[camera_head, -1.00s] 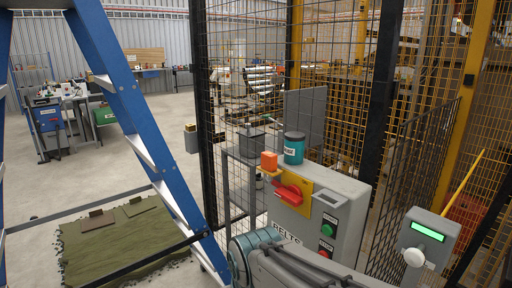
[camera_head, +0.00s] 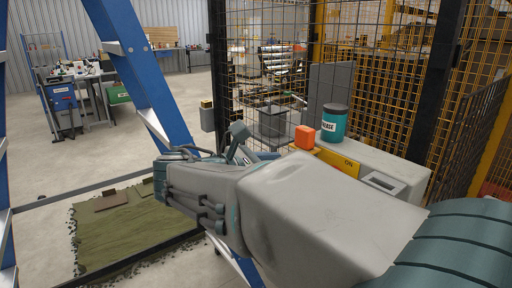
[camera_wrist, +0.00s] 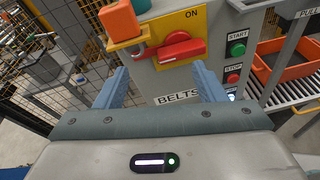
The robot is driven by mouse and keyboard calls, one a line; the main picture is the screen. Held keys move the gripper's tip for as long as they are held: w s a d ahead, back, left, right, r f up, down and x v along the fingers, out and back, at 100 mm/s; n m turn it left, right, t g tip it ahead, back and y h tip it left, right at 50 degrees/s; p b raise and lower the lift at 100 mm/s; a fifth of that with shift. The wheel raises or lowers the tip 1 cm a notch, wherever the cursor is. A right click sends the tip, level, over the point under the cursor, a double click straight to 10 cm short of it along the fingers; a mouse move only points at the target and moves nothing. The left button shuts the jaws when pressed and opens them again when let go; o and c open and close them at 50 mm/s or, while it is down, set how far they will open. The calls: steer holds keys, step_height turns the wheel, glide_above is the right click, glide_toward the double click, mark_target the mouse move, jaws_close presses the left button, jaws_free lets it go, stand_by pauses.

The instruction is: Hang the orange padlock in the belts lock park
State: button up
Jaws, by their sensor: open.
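The orange padlock (camera_head: 305,137) shows as an orange block at the top left corner of the grey BELTS control box (camera_head: 400,165). In the wrist view the padlock (camera_wrist: 118,20) sits on a small yellow bracket (camera_wrist: 126,43), with a grey metal part just below it. The bracket stands left of a red rotary switch (camera_wrist: 181,48) on a yellow plate. My gripper (camera_wrist: 162,86) is open and empty in front of the box, below the switch; the padlock is above its left finger. My arm hides most of the box front in the head view.
A teal grease tin (camera_head: 334,123) stands on the box top. Green START (camera_wrist: 238,49) and red STOP buttons are on the right. Wire fence panels (camera_head: 385,70) stand behind. A blue ladder (camera_head: 135,80) and a green mat (camera_head: 130,225) are at left.

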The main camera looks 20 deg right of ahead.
mark_target(310, 129)
step_height(310, 129, up, 4)
steer(key=w+a+n+t+h, duration=0.2)
steer(key=shift+n, duration=0.3)
steer(key=x, duration=0.8)
steer(key=shift+w+r, duration=0.2)
steer(key=shift+r, duration=0.2)
steer(key=shift+x, duration=2.7)
steer(key=shift+w+a, duration=0.1)
steer(key=shift+w, duration=0.05)
steer(key=c, duration=1.1)
